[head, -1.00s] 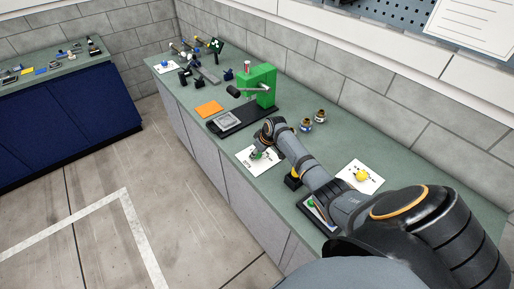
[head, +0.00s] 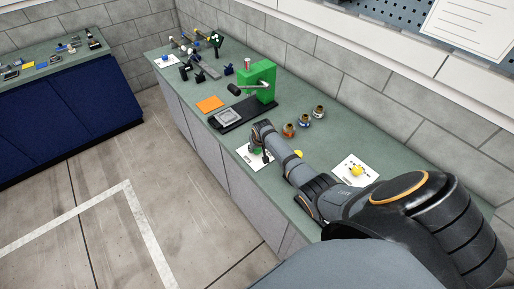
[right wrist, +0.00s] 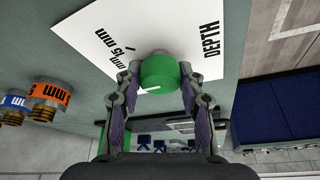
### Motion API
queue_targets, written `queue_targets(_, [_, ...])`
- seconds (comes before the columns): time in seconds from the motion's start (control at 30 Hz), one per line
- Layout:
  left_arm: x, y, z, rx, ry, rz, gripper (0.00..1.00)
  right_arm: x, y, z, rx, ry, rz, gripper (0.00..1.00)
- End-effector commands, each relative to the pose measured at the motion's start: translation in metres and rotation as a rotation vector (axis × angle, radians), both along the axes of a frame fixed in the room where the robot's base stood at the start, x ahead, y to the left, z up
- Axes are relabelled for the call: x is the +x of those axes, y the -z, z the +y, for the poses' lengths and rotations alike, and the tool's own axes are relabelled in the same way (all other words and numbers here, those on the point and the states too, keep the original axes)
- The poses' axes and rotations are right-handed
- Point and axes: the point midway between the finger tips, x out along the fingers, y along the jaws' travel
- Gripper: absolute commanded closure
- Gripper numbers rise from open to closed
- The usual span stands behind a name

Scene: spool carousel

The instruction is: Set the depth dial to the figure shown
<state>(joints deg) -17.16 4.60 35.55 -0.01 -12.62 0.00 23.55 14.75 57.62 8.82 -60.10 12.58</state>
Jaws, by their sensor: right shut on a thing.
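The depth dial is a green round knob (right wrist: 160,73) with a white pointer mark, on a white card (right wrist: 185,18) printed DEPTH. Figures along the card include "15 mm"; other print is partly cut off or covered. My right gripper (right wrist: 159,82) is shut on the knob, one finger on each side. In the head view the right gripper (head: 261,153) is over the card (head: 244,153) near the counter's front edge, and the knob is mostly hidden. My left gripper is not in view.
A green press (head: 262,76) on a black base stands behind the card. Banded brass pieces (head: 304,120) stand to its right. An orange sheet (head: 210,104) lies to the left. Another white card with a yellow knob (head: 357,171) lies right of my arm.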

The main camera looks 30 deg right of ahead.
Motion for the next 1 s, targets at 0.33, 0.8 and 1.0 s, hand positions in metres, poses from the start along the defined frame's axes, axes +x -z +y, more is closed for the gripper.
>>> queue_targets(0.33, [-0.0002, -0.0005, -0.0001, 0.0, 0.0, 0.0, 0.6, 0.0018, -0.0022, -0.0005, -0.001, 0.007, -0.005, 0.92])
queue_targets(0.8, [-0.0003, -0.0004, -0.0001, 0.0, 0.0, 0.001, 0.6, 0.0006, -0.0008, -0.0002, 0.0, 0.006, -0.002, 0.39])
queue_targets(1.0, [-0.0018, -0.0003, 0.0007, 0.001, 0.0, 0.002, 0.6, -0.0019, -0.0066, 0.0003, -0.001, 0.006, -0.002, 0.39])
